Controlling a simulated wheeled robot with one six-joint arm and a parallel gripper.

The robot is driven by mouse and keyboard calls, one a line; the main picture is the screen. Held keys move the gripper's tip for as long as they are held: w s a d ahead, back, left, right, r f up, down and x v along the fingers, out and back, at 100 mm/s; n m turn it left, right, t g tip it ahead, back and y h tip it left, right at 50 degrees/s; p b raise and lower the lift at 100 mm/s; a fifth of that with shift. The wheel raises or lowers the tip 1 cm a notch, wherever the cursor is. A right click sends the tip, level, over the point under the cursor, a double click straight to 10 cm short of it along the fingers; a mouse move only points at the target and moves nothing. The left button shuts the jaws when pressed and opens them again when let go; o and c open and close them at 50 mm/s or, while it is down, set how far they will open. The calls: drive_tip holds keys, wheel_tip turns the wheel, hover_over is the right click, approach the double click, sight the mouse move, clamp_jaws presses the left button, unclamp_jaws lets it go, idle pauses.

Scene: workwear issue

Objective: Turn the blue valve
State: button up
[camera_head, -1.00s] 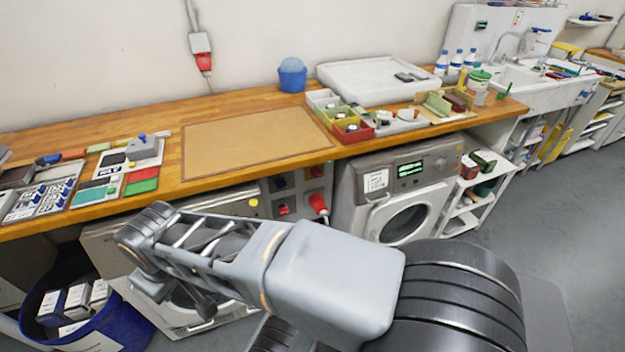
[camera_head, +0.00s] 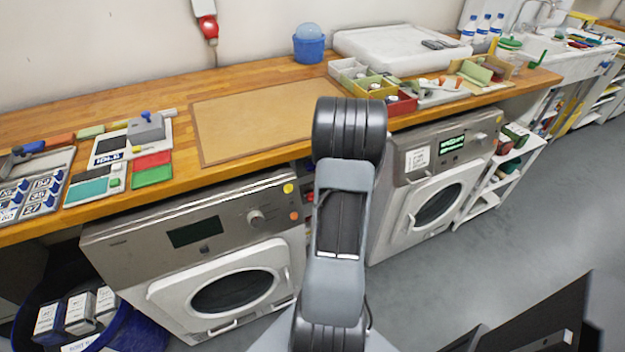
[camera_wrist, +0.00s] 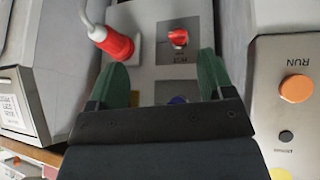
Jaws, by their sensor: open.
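In the wrist view a small blue part (camera_wrist: 178,99), likely the blue valve's handle, shows on a pale panel (camera_wrist: 190,14); its lower part is hidden behind my gripper's dark body. My gripper (camera_wrist: 162,72) is open, its two green fingers apart with nothing between them, pointing at the panel. A red knob (camera_wrist: 178,37) sits on the panel above the blue part. In the head view my arm covers most of the panel, and the blue valve and the gripper are hidden.
In the wrist view a red plug (camera_wrist: 117,46) on a white cable is close to the left finger. A machine with an orange RUN button (camera_wrist: 296,88) is at right. In the head view washing machines (camera_head: 195,235) and (camera_head: 440,165) flank my arm, below a wooden counter (camera_head: 90,130).

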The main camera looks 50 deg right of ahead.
drive_tip(key=w+d+t+h, duration=0.1)
drive_tip(key=w+d+t, duration=0.1)
drive_tip(key=w+t, duration=0.2)
drive_tip(key=w+d+r+n+t, duration=0.1)
drive_tip(key=w+d+t, duration=0.2)
drive_tip(key=w, duration=0.3)
drive_tip(key=w+d+r+t+h+b, duration=0.1)
drive_tip(key=w+d+t, duration=0.2)
drive_tip(key=w+t, duration=0.1)
drive_tip(key=shift+w+d+r+t+h, duration=0.1)
drive_tip(key=shift+w+t+h, duration=0.1)
drive_tip(key=shift+w, duration=0.25)
drive_tip(key=shift+w+d+r+t+h, duration=0.1)
drive_tip(key=shift+w+t, duration=0.1)
drive_tip(key=shift+w, duration=0.2)
drive_tip(key=c, duration=0.9)
